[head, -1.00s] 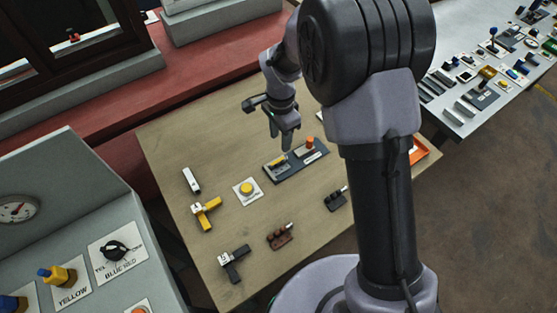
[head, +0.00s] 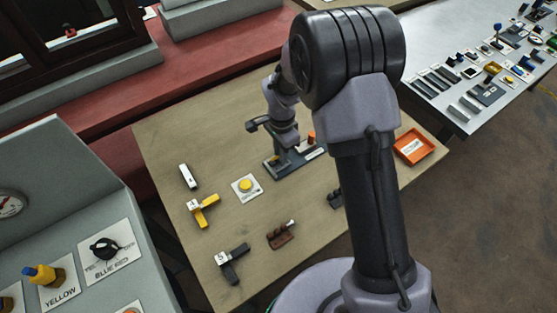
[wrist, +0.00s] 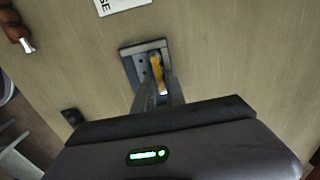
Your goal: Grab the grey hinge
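A grey plate-like part with small holes and a yellow piece on it, which looks like the grey hinge (wrist: 131,65), lies under my gripper in the wrist view. In the head view it sits at the left end of a dark grey base plate (head: 291,170), mostly hidden by my fingers. My gripper (head: 279,158) points down, with its fingertips right at this part. In the wrist view the fingers of my gripper (wrist: 159,80) reach to either side of the yellow piece. I cannot tell whether they touch or grip it.
An orange knob (head: 311,137) stands on the base plate's right end. A yellow button (head: 246,185), white part (head: 188,177), yellow part (head: 203,211), dark part (head: 233,264) and brown part (head: 281,236) lie to the left and front. An orange tray (head: 414,146) is at right.

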